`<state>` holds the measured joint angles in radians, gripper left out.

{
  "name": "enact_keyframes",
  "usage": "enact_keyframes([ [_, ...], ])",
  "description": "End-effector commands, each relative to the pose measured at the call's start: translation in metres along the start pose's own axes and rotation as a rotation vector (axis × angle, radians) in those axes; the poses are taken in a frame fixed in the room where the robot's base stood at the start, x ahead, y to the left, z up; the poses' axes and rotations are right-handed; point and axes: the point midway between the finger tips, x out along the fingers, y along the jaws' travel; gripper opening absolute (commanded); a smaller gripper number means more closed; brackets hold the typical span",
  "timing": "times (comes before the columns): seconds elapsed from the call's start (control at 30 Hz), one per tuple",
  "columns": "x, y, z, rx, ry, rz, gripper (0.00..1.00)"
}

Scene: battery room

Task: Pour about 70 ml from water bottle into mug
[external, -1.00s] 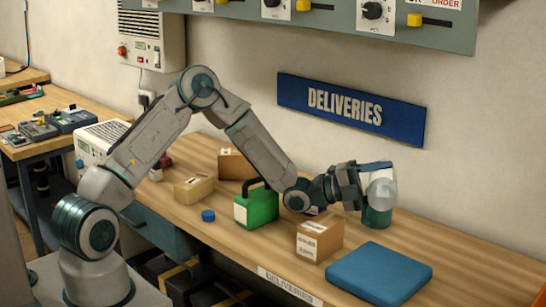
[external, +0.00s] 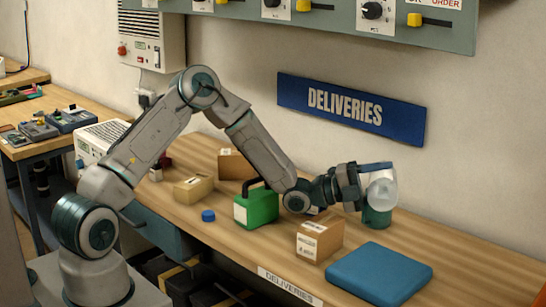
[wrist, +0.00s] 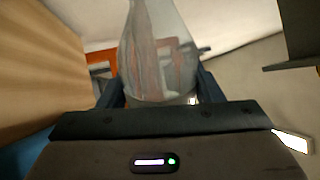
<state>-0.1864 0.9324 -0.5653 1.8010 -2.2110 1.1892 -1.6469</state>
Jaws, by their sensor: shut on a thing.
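My gripper (external: 366,182) is shut on the water bottle (external: 382,190), a clear bottle that is tilted over on its side, above the bench. The bottle also shows in the wrist view (wrist: 158,55), between the dark fingers. A dark green mug (external: 377,217) stands on the bench directly below the bottle, partly hidden by it. The bottle's mouth and any stream of water cannot be made out. The level of water in the mug is hidden.
A cardboard box (external: 319,238) and a blue pad (external: 379,273) lie in front of the mug. A green container (external: 256,207), a blue cap (external: 208,215) and more boxes (external: 194,188) sit to the left. The wall with a blue sign (external: 350,109) is behind.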

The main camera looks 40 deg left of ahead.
Motion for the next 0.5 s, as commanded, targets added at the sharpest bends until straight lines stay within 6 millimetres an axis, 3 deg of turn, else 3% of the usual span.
enact_keyframes([
  [0.27,-0.0012,0.0052,-0.0029,0.187,0.05,-0.007,0.27],
  [0.5,-0.0006,0.001,-0.0033,0.225,0.058,-0.006,0.27],
])
